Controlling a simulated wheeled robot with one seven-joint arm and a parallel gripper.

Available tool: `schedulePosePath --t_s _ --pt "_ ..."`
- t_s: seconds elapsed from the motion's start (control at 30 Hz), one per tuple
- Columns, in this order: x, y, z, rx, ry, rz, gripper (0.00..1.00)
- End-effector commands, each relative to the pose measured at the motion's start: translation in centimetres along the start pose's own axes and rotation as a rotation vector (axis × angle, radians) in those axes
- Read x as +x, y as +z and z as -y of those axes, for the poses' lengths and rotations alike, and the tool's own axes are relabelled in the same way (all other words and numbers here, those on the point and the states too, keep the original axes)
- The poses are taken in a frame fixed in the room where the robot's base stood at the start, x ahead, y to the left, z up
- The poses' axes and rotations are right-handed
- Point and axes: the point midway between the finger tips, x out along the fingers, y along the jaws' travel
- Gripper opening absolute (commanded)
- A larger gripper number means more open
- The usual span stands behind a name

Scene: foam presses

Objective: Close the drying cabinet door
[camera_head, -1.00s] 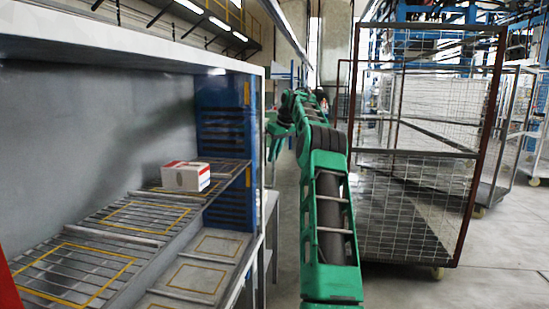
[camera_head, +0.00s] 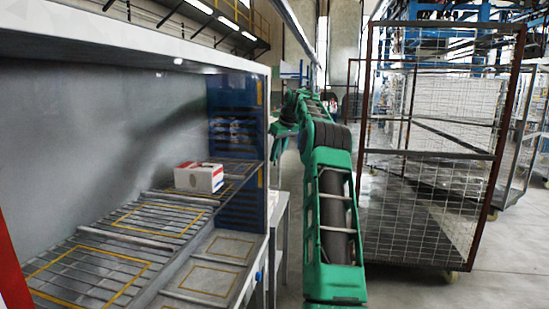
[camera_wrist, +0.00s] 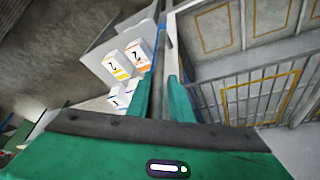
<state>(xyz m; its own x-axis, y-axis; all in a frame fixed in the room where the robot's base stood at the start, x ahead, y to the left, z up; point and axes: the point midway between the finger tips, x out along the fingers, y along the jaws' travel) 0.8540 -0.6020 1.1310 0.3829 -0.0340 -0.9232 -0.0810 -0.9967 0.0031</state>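The drying cabinet seems to be the large white-topped unit on the left of the head view, with its front rim (camera_head: 165,50) towards me; its inside is open to view. I cannot clearly make out its door. My gripper (camera_head: 283,130) is at the far end of my green arm, just right of the cabinet's blue far side, small and partly hidden. In the wrist view my gripper (camera_wrist: 162,82) has its two green fingers apart, with a narrow grey-blue upright edge showing between them. I cannot tell whether they touch it.
A red and white box (camera_head: 199,177) sits on the slatted shelf (camera_head: 85,262). A wire-mesh cart (camera_head: 430,195) stands right of my arm. White cartons (camera_wrist: 128,62) show left of my fingers in the wrist view. Grey floor is clear at the lower right.

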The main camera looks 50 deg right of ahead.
Motion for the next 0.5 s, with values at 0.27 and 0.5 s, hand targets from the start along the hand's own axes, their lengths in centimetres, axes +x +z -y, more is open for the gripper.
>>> schedulePosePath --t_s 0.27,0.5 --pt "-0.8 -0.5 0.7 -0.014 -0.011 -0.003 0.31" --pt "-5.6 -0.5 0.3 -0.009 -0.003 -0.007 0.31"
